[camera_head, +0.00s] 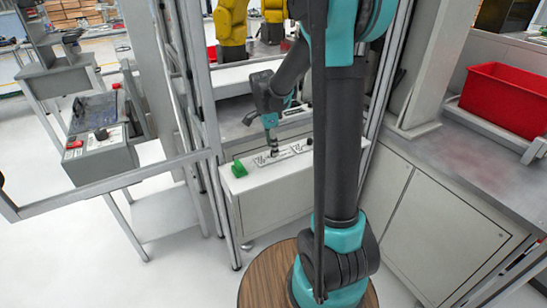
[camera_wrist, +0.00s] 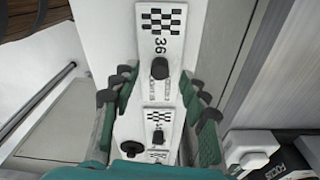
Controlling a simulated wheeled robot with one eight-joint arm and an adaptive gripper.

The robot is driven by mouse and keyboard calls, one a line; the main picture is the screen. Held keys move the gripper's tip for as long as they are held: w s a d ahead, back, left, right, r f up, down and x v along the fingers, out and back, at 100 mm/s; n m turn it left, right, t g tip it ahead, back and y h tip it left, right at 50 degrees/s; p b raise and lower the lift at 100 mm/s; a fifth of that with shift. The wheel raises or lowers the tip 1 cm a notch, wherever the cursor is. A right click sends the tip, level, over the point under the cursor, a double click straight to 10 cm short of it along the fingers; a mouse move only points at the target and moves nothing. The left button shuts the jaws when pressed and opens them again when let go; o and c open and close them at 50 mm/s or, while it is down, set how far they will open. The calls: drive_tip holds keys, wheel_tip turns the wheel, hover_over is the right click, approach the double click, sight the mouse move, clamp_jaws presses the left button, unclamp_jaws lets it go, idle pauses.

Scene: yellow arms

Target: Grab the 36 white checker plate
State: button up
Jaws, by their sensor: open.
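The white checker plate marked 36 (camera_wrist: 166,44) lies at the top centre of the wrist view, with a black-and-white checker patch and a dark knob (camera_wrist: 159,68). My gripper (camera_wrist: 157,82) is open, its two fingers on either side of the plate's lower part in the picture. I cannot tell whether the fingers touch it. In the head view my gripper (camera_head: 272,146) points down just over the white bench top (camera_head: 235,187). The plate's number is too small to read there.
Another white checker plate (camera_wrist: 157,117) with a dark knob lies below the first in the wrist view, between my fingers' bases. A green object (camera_head: 239,169) sits on the bench's left end. Metal frame posts (camera_head: 205,90) stand close by. A red bin (camera_head: 508,98) stands right.

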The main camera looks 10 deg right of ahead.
drive_tip(key=shift+d+f, duration=0.1)
drive_tip(key=shift+f, duration=1.05)
clamp_jaws()
